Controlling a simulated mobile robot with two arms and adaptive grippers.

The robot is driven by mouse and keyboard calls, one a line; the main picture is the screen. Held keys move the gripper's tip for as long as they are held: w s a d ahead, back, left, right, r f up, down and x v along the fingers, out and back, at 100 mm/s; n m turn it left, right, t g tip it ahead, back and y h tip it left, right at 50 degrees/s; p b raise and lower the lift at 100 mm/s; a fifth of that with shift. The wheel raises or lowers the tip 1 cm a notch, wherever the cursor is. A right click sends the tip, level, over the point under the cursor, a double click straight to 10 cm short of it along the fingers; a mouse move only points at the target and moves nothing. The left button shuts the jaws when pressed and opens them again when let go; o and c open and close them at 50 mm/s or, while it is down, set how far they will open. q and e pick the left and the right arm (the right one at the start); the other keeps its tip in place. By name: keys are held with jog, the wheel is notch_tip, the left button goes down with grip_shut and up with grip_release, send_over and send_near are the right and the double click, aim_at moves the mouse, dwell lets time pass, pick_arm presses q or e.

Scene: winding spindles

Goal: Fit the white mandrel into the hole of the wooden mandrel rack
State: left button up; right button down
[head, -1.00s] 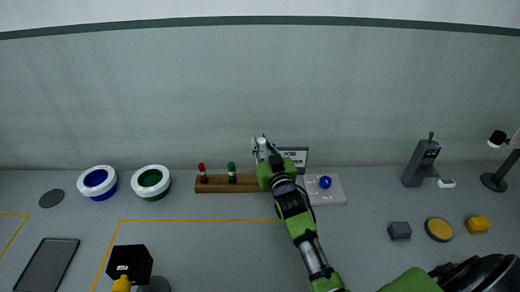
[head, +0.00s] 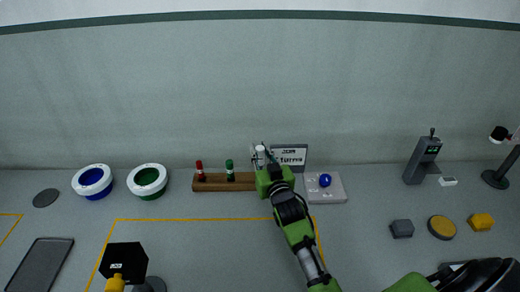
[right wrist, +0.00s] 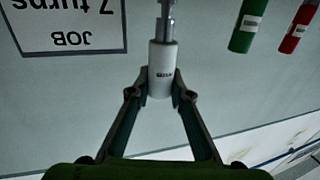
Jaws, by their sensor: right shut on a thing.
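The white mandrel (right wrist: 162,70) is upright between the fingers of my right gripper (right wrist: 160,92), which is shut on it; its grey metal shaft runs out of the right wrist view's edge. In the head view the white mandrel (head: 261,152) and right gripper (head: 262,163) are at the right end of the wooden mandrel rack (head: 212,186). The gripper hides that end of the rack, so I cannot see the hole or whether the shaft is in it. A red mandrel (head: 199,170) and a green mandrel (head: 230,170) stand in the rack.
A job sign (head: 290,155) stands behind the gripper. A grey plate (head: 334,193) with a blue ball (head: 325,180) is to the right. The table in front of the rack is mostly clear.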

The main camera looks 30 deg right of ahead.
aim_at(261, 165)
jog(key=shift+f+b, duration=0.3)
jog(key=shift+f, duration=0.4)
jog(key=shift+p, duration=0.5)
dwell(1.1)
jog(key=shift+f+b, duration=1.2)
jog(key=shift+f, duration=0.4)
jog(key=shift+r+p, duration=1.15)
jog(key=shift+p, duration=0.4)
dwell(1.3)
jog(key=shift+f+b, duration=0.9)
jog(key=shift+f, duration=0.35)
